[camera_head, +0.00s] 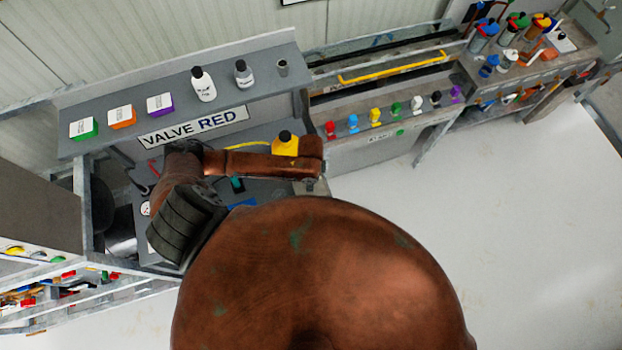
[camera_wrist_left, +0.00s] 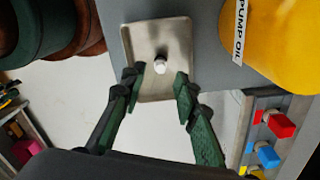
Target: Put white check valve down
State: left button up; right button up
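In the left wrist view, a small white check valve (camera_wrist_left: 160,66) with a dark top is at the shallow metal tray (camera_wrist_left: 172,32), near its front part. My left gripper (camera_wrist_left: 157,78) has its two dark green fingers apart on either side of the valve. Gaps show between the valve and both fingertips, and nothing is held. Whether the valve rests fully on the tray floor is hard to tell. In the head view my copper-coloured arm covers this spot, so the tray and valve are hidden there. My right gripper is not in view.
A yellow pump oil container (camera_head: 286,146) stands close to the tray; it also shows in the left wrist view (camera_wrist_left: 285,40). Colored valves, including a white one (camera_head: 416,104), line the bench at right. Bottles and boxes stand on the grey shelf (camera_head: 130,91) above.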

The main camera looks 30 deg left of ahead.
pick_arm(q)
notch_tip(320, 180, up, 9)
dwell(0.3)
dwell(0.5)
